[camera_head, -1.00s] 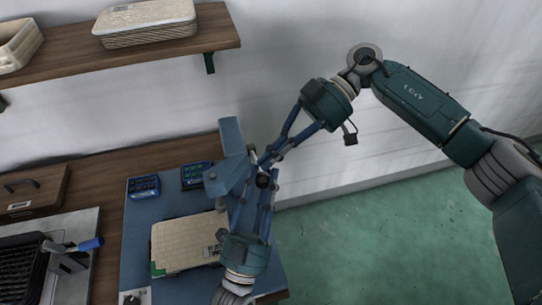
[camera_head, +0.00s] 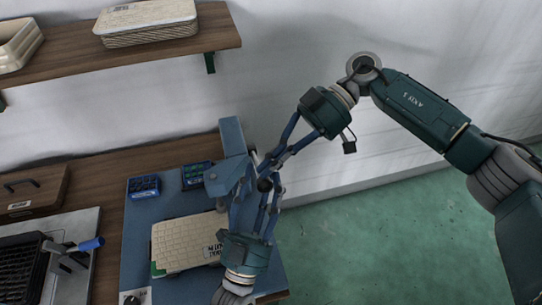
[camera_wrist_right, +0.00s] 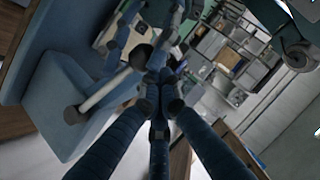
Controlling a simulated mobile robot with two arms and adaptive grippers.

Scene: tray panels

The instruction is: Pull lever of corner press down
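The blue corner press (camera_head: 232,140) stands at the right edge of the blue mat, with an upright column and a jutting head. In the right wrist view its blue body (camera_wrist_right: 62,105) is at the left, with a pale lever rod (camera_wrist_right: 105,94) ending in a dark knob (camera_wrist_right: 140,57). My right gripper (camera_head: 268,165) has its fingers drawn together at the tips, close beside the knob; its fingertips also show in the wrist view (camera_wrist_right: 158,88). My left gripper (camera_head: 262,192) comes up from below, its fingers apart near the knob. Whether either touches the lever is unclear.
A stack of cream trays (camera_head: 185,243) lies on the blue mat (camera_head: 135,215), left of the press. Two small dark-blue boxes (camera_head: 144,186) sit behind it. A wall shelf (camera_head: 150,50) with more trays hangs above. Open green floor (camera_head: 370,240) lies to the right.

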